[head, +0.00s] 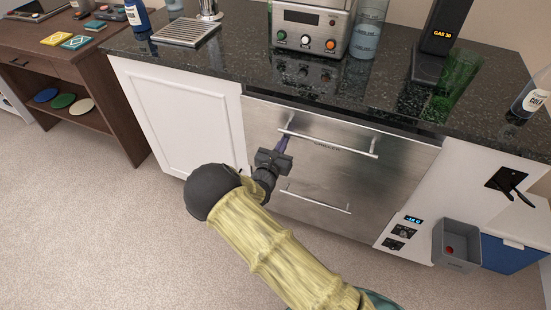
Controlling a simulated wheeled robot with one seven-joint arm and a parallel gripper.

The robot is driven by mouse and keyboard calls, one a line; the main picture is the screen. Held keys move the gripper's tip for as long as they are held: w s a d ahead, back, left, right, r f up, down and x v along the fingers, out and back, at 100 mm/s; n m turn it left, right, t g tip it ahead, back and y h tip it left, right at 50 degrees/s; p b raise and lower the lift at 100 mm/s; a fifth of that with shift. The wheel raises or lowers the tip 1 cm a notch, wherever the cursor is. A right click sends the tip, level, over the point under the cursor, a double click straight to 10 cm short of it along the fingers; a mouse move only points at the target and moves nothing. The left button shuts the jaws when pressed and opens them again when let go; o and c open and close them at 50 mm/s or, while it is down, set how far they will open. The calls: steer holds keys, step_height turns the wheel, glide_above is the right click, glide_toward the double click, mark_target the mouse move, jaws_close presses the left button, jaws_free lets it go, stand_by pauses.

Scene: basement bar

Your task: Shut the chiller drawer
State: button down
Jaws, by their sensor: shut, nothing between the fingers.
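The chiller drawer (357,167) is a brushed steel front under the dark counter, with a faint label below its bar handle (328,140). A second bar handle (316,200) sits on the lower steel front. A dark strip shows along the drawer's top edge under the counter. I cannot tell from this angle whether a small gap remains at the front. My gripper (283,144) is shut and empty, pointing at the drawer front near the left end of the upper handle. Whether the fingertips touch the front or handle is unclear.
A white cabinet door (186,120) is left of the drawer. A control panel (403,232), a grey bin (458,246) and a blue cooler (512,252) stand right. The counter (225,62) above holds a steel machine (310,27) and bottles. Carpet (120,220) is clear at left.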

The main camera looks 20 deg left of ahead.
steer(key=w, duration=0.3)
steer(key=shift+w+d+r, duration=0.25)
steer(key=shift+w, duration=0.05)
steer(key=shift+r, duration=0.15)
steer(key=s+a+p, duration=0.1)
steer(key=s+p, duration=0.1)
steer(key=s, duration=1.2)
steer(key=shift+s+a+f+p, duration=0.2)
steer(key=shift+a+f+p, duration=0.1)
steer(key=shift+f, duration=0.15)
steer(key=shift+d, duration=0.15)
